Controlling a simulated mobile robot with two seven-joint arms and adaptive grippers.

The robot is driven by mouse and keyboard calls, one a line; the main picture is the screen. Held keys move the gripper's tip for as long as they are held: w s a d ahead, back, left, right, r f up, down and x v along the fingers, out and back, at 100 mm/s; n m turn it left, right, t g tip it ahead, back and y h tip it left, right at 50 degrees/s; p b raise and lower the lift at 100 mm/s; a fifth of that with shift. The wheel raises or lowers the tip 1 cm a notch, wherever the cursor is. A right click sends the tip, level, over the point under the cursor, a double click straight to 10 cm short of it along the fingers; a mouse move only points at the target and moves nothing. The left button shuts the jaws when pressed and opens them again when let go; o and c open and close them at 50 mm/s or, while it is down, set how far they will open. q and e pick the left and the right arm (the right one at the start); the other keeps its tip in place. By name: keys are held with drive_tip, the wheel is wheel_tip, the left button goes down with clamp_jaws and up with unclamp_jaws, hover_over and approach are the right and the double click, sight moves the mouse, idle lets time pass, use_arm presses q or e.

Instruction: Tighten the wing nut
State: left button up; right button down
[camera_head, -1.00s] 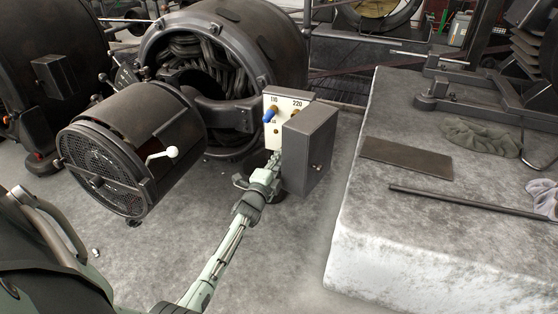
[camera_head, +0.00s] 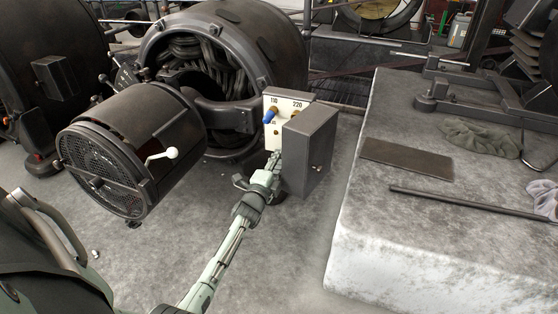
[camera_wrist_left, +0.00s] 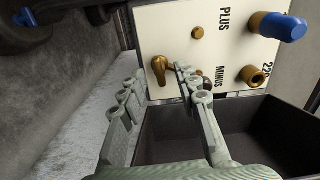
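A brass wing nut (camera_wrist_left: 160,68) sits on the lower part of the white terminal panel (camera_wrist_left: 218,60), near the MINUS label. In the head view the panel (camera_head: 272,100) stands beside the dynamo; the wing nut cannot be made out there. My left gripper (camera_head: 274,160) reaches up to the panel's lower edge. In the left wrist view its two fingers (camera_wrist_left: 160,85) are apart, with the wing nut showing in line with the gap between their tips. The right fingertip is close to the nut; contact cannot be told. My right gripper is not in view.
A blue-handled plug (camera_wrist_left: 278,25) and a brass socket (camera_wrist_left: 257,75) project from the panel. A grey box cover (camera_head: 310,150) stands right beside the gripper. The dynamo drum (camera_head: 130,140) is at left, and a pale stone block (camera_head: 400,250) at right.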

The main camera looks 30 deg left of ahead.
use_arm(q)
drive_tip(key=v, duration=1.2)
idle(0.3)
